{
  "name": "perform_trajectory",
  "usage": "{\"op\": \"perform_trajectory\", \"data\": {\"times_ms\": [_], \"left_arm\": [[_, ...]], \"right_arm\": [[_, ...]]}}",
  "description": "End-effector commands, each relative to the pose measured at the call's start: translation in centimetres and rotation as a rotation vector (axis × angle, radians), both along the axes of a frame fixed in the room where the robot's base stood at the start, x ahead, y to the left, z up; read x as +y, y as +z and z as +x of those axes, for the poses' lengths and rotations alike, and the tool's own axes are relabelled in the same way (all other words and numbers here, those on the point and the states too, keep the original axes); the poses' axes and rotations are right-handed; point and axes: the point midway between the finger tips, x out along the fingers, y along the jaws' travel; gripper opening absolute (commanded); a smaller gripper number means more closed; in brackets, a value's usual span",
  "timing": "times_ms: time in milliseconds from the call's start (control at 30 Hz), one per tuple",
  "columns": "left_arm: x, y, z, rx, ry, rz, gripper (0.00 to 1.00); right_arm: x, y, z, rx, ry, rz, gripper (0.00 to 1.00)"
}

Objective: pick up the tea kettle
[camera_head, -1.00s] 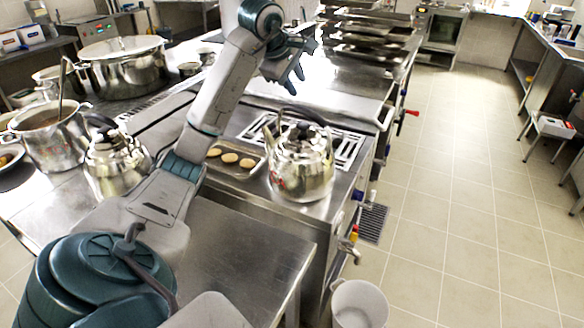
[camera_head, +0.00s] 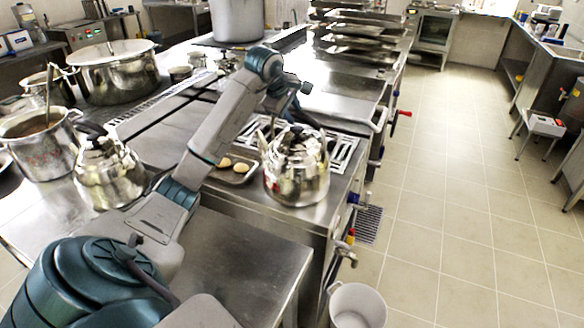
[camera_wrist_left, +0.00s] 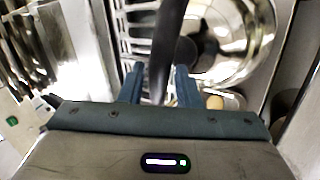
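A shiny steel tea kettle (camera_head: 297,178) with a black arched handle stands upright on the steel counter, right of centre in the head view. A similar kettle (camera_head: 110,178) stands further left. My left gripper (camera_head: 287,108) is at the top of the right-hand kettle, by its handle. In the left wrist view the two fingers (camera_wrist_left: 158,75) are apart, with the black handle (camera_wrist_left: 166,45) running between them and a gap showing on each side. The kettle's round body (camera_wrist_left: 235,40) lies beyond. My left forearm hides part of the counter. My right gripper is not in view.
A small tray (camera_head: 236,172) with round pale pieces sits left of the right-hand kettle. Stockpots (camera_head: 40,145) and a large lidded pot (camera_head: 112,75) stand at the left. A white bucket (camera_head: 357,306) is on the floor. The front counter (camera_head: 235,250) is bare.

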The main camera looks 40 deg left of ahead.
Motion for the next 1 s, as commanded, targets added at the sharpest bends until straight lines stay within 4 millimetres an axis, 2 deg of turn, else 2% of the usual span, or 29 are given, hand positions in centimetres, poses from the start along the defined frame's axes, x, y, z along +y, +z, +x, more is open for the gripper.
{"op": "perform_trajectory", "data": {"times_ms": [167,367,400,533,567,1000], "left_arm": [[0.0,-1.3,0.9,0.000,-0.001,-0.002,0.30],[0.0,-1.5,1.0,-0.001,-0.002,-0.001,0.30],[0.0,-1.5,1.0,-0.001,-0.002,-0.001,0.28],[0.0,-1.5,1.0,-0.001,-0.002,-0.001,0.03],[0.0,-1.5,1.0,-0.001,-0.002,-0.001,0.00],[0.0,-1.5,1.0,0.000,-0.001,-0.001,0.00]], "right_arm": [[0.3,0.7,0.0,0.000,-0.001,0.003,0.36],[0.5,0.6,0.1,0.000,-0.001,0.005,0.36],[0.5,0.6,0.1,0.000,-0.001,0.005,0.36],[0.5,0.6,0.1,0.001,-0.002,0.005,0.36],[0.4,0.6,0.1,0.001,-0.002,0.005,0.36],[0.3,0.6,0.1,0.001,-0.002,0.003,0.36]]}}
